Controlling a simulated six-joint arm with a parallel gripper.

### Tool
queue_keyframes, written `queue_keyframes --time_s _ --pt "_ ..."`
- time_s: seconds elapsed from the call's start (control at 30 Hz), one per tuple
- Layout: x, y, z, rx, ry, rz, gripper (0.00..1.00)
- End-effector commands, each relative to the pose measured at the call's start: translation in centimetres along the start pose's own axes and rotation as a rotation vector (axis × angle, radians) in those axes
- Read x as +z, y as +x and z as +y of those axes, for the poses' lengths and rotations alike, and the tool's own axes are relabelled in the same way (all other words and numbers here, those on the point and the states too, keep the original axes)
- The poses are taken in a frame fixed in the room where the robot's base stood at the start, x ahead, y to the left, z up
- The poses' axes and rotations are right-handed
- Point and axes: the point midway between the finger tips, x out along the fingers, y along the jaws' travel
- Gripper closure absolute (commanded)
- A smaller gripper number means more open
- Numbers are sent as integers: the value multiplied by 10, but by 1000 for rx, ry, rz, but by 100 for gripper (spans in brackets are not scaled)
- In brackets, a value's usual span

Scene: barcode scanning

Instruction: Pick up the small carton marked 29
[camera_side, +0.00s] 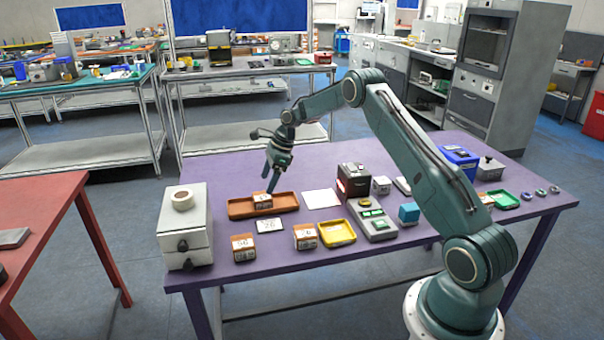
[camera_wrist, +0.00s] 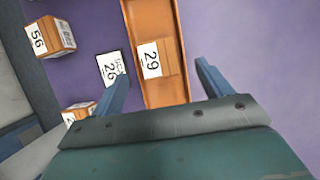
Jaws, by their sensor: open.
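The small carton marked 29 (camera_wrist: 150,60) lies in a long orange-brown tray (camera_wrist: 167,96), its white label facing up in the wrist view. In the side view the carton (camera_side: 262,203) sits near the middle of the tray (camera_side: 239,210). My gripper (camera_wrist: 161,71) is open and empty, with one finger on each side of the tray in the wrist view. In the side view my gripper (camera_side: 271,188) points down above the tray, close to the carton. I cannot tell the exact height gap.
A flat card marked 26 (camera_wrist: 110,70) lies beside the tray. A carton marked 56 (camera_wrist: 54,37) and another carton (camera_side: 305,237) stand nearer the table's front edge. A yellow tray (camera_side: 337,233), a white sheet (camera_side: 321,198) and a grey box (camera_side: 185,228) are also near.

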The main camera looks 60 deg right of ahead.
Motion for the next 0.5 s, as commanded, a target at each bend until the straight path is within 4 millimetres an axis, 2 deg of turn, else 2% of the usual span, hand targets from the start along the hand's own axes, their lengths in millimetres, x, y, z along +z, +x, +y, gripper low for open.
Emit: queue_keyframes --time_s 0.23,0.5 --pt "0 7 2 3 0 1 22" --pt "-1 37 4 4 0 1 22"
